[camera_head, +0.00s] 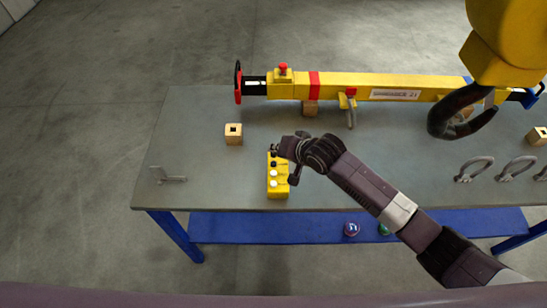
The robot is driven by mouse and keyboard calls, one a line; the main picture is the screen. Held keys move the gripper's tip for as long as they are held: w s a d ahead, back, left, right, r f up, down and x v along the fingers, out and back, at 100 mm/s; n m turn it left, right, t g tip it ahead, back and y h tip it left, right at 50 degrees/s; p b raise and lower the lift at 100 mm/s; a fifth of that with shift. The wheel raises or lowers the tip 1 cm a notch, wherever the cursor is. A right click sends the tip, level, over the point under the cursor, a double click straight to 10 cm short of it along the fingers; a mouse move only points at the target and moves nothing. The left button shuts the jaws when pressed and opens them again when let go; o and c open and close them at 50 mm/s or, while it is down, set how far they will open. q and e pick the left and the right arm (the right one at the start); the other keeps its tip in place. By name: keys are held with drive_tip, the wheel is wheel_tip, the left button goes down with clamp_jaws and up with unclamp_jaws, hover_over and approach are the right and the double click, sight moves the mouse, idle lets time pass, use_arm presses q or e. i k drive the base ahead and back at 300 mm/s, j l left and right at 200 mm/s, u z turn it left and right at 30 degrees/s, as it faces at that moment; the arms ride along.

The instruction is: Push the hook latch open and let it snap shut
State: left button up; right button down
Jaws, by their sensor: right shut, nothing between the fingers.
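A large black hook (436,122) hangs below a yellow hook block (503,45) at the upper right, in front of the yellow beam. A grey piece shows inside the hook's opening, but it is too small to tell the latch's state. My right gripper (284,153) is shut and empty. It is over the upper end of a yellow control box (278,190) with black and white buttons, well to the left of the hook. I cannot tell whether it touches a button. My left gripper is not in view.
A yellow beam (335,84) with red and black parts lies along the back of the grey table (205,115). Wooden blocks (233,139) stand nearby. Grey shackles (474,169) lie at the right, and a grey bracket (170,178) at the left. Balls (351,229) rest on the blue lower shelf.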

sight(489, 100)
drive_tip(key=z, duration=1.4)
